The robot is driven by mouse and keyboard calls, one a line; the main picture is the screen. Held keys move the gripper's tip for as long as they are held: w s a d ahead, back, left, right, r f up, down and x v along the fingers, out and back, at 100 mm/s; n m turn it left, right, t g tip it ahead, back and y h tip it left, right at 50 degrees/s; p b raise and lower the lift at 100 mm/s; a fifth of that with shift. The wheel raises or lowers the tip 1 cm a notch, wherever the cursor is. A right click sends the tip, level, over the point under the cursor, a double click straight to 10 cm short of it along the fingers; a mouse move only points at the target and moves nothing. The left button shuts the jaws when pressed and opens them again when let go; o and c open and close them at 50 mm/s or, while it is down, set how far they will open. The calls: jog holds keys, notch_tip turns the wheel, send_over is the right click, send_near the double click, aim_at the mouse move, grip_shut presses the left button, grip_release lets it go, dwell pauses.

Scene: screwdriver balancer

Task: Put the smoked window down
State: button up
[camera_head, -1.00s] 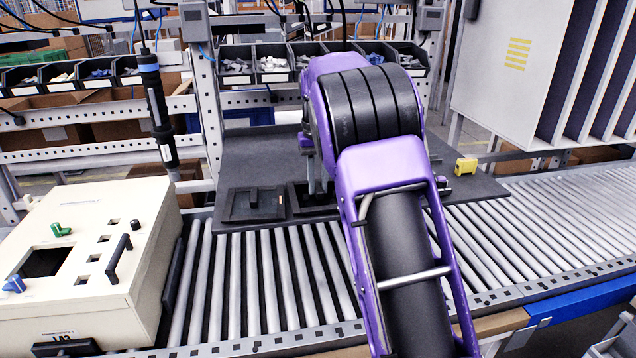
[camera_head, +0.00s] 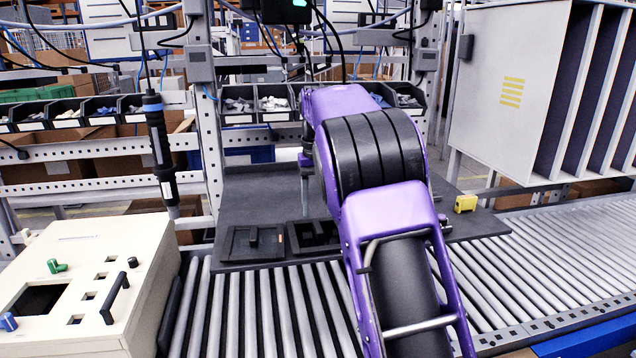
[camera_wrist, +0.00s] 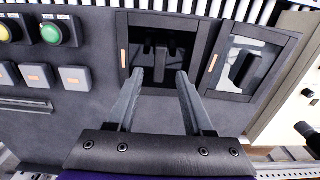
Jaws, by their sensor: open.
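The smoked window (camera_head: 253,243) is a dark square panel with a black raised handle. It lies on the grey board, left of an open dark recess (camera_head: 313,236) in the head view. In the wrist view the smoked window (camera_wrist: 243,62) is right of the recess (camera_wrist: 160,40), slightly skewed to it. My gripper (camera_wrist: 169,76) is open, with nothing between its fingers. Its tips appear over the near edge of the recess, apart from the window. In the head view my arm hides most of the gripper.
A cream box (camera_head: 80,285) with switches stands at left on the roller conveyor (camera_head: 265,310). In the wrist view, a green button (camera_wrist: 52,33) and several switches are left of the recess. A black tool (camera_head: 160,150) hangs at left.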

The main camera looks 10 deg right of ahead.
aim_at(318, 226)
notch_tip(318, 226, up, 8)
jog(key=shift+f, duration=0.15)
dwell(0.4)
